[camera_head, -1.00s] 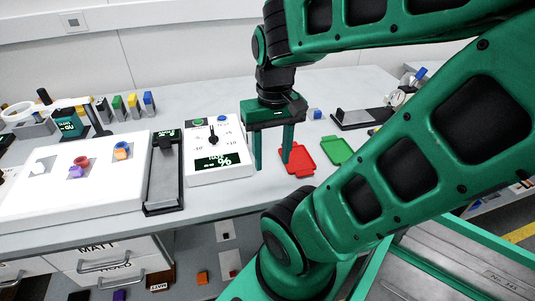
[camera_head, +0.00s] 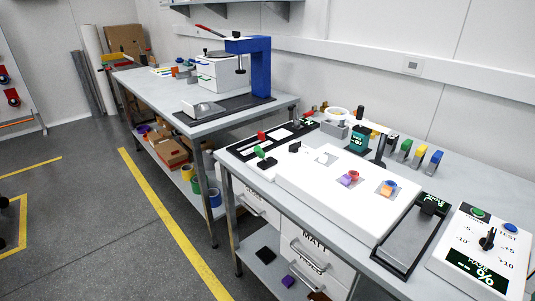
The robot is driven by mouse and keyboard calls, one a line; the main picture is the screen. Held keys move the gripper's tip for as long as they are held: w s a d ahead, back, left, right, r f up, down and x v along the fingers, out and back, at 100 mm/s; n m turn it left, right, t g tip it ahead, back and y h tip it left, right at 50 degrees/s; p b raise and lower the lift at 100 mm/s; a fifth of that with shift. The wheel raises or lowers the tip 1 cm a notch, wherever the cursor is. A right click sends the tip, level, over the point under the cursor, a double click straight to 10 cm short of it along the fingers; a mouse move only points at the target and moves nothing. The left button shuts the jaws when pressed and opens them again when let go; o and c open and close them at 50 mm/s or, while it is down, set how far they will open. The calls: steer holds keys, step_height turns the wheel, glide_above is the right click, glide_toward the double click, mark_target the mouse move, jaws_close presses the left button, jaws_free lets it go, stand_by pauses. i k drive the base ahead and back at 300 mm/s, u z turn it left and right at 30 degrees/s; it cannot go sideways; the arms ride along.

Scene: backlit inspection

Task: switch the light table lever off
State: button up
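The light table (camera_head: 340,205) is a glowing white slab on the near bench, at lower right of the head view. Several small coloured pieces lie on it, including a red and purple pair (camera_head: 349,177) and an orange and blue pair (camera_head: 388,188). Off its far left end is a small black base with a green handle-like part (camera_head: 261,153); I cannot tell whether this is the lever or how it is set. A small black part (camera_head: 295,147) is near that same end. My gripper is outside the view.
A black frame (camera_head: 385,262) with a black block stands right of the light table. A white control box (camera_head: 470,270) with a dial and display stands beyond it. A second bench holds a blue press-like stand (camera_head: 260,70).

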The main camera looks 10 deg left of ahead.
mark_target(257, 149)
steer(key=z, duration=0.8)
steer(key=k, duration=1.35)
steer(key=u, duration=1.1)
steer(key=i, duration=1.05)
steer(key=z, duration=0.05)
